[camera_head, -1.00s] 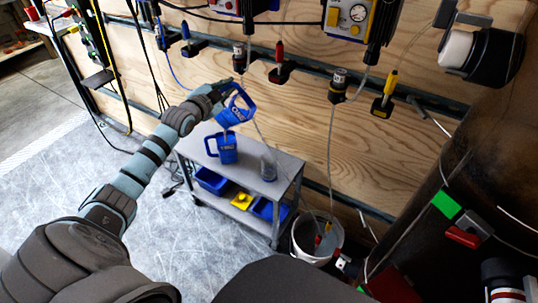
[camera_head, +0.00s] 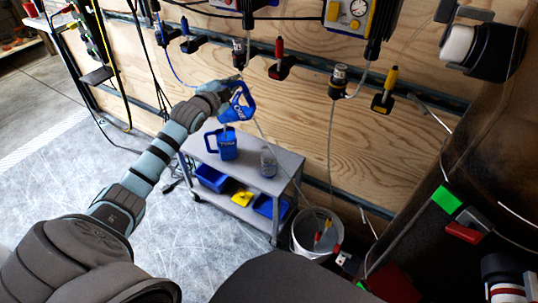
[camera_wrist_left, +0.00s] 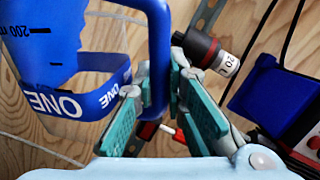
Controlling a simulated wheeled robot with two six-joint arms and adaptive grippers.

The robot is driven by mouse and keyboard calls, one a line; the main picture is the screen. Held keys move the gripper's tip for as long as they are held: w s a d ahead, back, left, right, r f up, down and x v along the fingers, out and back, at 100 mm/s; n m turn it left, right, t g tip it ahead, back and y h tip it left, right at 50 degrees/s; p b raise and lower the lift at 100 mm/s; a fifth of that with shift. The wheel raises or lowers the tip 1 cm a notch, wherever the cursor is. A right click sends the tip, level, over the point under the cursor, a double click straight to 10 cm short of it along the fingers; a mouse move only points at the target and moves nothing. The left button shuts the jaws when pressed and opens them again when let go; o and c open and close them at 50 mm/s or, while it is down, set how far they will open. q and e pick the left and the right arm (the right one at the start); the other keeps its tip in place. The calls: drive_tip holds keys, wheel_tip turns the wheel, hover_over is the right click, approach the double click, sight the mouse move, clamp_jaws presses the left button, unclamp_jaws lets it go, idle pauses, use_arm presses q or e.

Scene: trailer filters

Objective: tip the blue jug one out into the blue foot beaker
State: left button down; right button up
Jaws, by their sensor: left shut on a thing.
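My left gripper (camera_head: 228,90) is shut on the handle of the blue jug one (camera_head: 235,112), a clear jug with a blue band lettered ONE. It holds the jug tilted in the air above the cart. The wrist view shows my left gripper (camera_wrist_left: 160,108) around the handle, and blue contents inside the jug one (camera_wrist_left: 45,55). Another blue jug (camera_head: 227,146) with a handle stands upright on the cart top, below the held jug. A clear beaker (camera_head: 269,163) stands to its right; its foot colour is too small to tell. My right gripper is out of view.
The grey cart (camera_head: 290,163) has blue bins (camera_head: 212,179) and a yellow item (camera_head: 242,198) on its lower shelf. A white bucket (camera_head: 303,243) stands to its right. The plywood wall behind carries hoses and brackets.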

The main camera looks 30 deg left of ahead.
use_arm(q)
drive_tip(key=shift+w+d, duration=0.1)
drive_tip(key=shift+d, duration=0.05)
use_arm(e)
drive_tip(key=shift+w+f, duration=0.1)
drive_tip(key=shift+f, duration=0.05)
use_arm(q)
drive_tip(key=shift+d, duration=0.1)
drive_tip(key=shift+d+m+b, duration=0.15)
drive_tip(key=shift+m+b, duration=0.15)
drive_tip(key=shift+m, duration=0.1)
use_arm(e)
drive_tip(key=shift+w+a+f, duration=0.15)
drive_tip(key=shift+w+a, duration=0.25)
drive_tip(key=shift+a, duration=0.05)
use_arm(q)
drive_tip(key=shift+d, duration=0.1)
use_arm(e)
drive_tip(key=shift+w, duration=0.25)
